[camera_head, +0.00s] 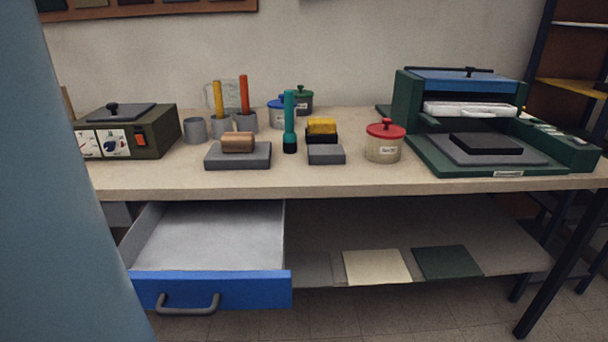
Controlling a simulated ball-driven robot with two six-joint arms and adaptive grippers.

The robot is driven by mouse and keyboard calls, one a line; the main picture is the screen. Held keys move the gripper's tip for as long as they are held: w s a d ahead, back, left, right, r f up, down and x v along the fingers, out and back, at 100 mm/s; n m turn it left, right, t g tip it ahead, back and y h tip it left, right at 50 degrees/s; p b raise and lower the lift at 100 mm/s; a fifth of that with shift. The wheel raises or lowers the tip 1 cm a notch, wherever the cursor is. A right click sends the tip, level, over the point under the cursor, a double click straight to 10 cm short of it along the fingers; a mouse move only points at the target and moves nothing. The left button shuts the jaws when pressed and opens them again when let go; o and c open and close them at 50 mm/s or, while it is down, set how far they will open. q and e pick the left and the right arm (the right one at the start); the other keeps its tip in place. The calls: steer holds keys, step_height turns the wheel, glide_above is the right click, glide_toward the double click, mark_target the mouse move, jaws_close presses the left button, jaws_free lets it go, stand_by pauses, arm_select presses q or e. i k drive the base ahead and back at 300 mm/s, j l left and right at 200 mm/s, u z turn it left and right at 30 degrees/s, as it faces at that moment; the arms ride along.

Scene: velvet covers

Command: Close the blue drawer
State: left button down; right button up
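The blue drawer (246,290) is pulled out below the left part of the table. Its front is blue with a grey bar handle (188,303) left of the middle. Its pale grey inside (215,235) is visible and looks empty. The left end of the drawer front is partly hidden behind a large blue-grey shape at the left edge of the view. Neither of my grippers is in view.
The table (330,186) holds a green press machine (470,165), a red-lidded pot (384,143), a dark box device (130,130) and several small tools. A lower shelf (400,225) carries a cream sheet (376,267) and a green sheet (446,262). Floor shows in front.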

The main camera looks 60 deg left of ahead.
mark_target(193, 257)
steer(key=u, duration=2.6)
steer(key=k+j, duration=0.1)
steer(key=j+u, duration=0.05)
steer(key=j, duration=0.05)
